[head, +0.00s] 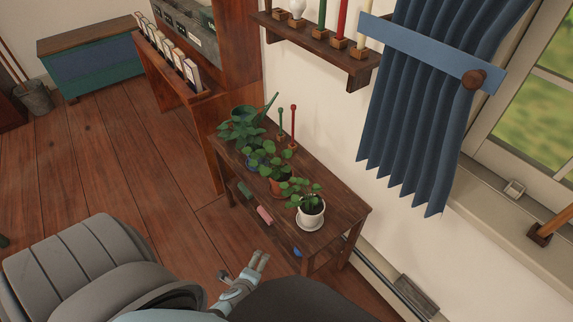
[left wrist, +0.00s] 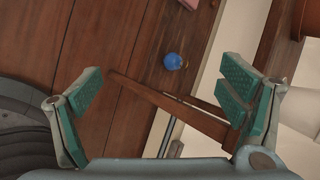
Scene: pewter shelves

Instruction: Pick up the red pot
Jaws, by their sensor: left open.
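The red pot (head: 277,187) is a terracotta-red pot with a leafy green plant. It stands upright on a small wooden bench in the head view, partly hidden by leaves. My left gripper (head: 258,262) is in front of the bench, low and to the left of the pot, apart from it. In the left wrist view my left gripper (left wrist: 158,95) is open, with nothing between its green-padded fingers.
A white pot (head: 311,218) on a saucer stands nearer on the bench (head: 345,213). A blue ball (left wrist: 172,61) lies below. A wall shelf (head: 319,45) with candles hangs above.

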